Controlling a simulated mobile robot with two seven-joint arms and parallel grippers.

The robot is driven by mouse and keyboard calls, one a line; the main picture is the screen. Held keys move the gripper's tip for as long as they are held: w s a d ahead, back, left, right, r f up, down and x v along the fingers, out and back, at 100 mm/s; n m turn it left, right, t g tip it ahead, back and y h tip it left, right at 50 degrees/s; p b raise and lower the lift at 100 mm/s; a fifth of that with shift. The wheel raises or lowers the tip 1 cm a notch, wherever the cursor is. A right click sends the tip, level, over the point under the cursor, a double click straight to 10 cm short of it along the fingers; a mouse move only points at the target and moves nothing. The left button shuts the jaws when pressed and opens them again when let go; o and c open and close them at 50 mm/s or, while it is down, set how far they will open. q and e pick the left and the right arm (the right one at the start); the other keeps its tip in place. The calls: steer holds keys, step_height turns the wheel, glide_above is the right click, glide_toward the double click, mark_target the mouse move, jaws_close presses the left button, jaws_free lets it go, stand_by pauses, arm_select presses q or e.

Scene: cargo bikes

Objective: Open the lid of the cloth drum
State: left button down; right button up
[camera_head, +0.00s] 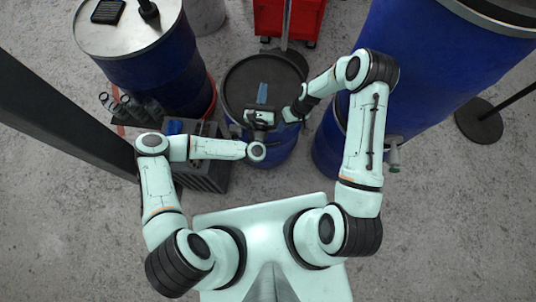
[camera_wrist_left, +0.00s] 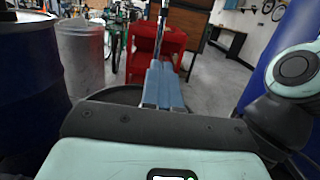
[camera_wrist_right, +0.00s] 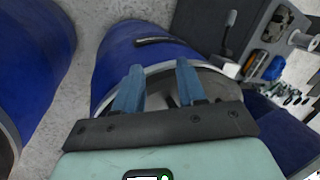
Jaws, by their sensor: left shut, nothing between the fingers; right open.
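The cloth drum (camera_head: 272,152) is a small blue drum in front of me, with a dark round lid (camera_head: 240,82) across its top. I cannot tell whether there is a gap under the lid. My left gripper (camera_head: 262,93) is shut and empty, its blue fingers over the lid. In the left wrist view its fingers (camera_wrist_left: 162,85) are together above the lid's dark edge (camera_wrist_left: 118,95). My right gripper (camera_wrist_right: 158,88) is open at the drum's right front side. Its fingers point across the drum's grey rim in the right wrist view; contact is unclear. In the head view its fingertips are hidden.
A large blue drum (camera_head: 170,70) stands at the left, another (camera_head: 440,60) at the right. A dark crate (camera_head: 205,178) with tools is left of the cloth drum. A red cart (camera_head: 270,18) stands behind. A dark post (camera_head: 60,110) crosses the left side.

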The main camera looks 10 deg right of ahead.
steer(key=s+a+m, duration=0.3)
steer(key=s+m, duration=0.3)
steer(key=s, duration=1.4)
arm_select(q)
steer(key=w+d+r+g+b, duration=0.1)
steer(key=w+d+r+b, duration=0.1)
steer(key=w+r+b, duration=0.5)
steer(key=shift+w+d+g+b, duration=0.3)
steer(key=shift+w+b, duration=0.2)
steer(key=shift+b, duration=0.35)
arm_select(e)
steer(key=s+d+f, duration=0.1)
steer(key=s+f, duration=0.8)
steer(key=f, duration=0.3)
steer(key=shift+g, duration=0.3)
arm_select(q)
steer(key=shift+r, duration=0.1)
arm_select(e)
steer(key=shift+d, duration=0.1)
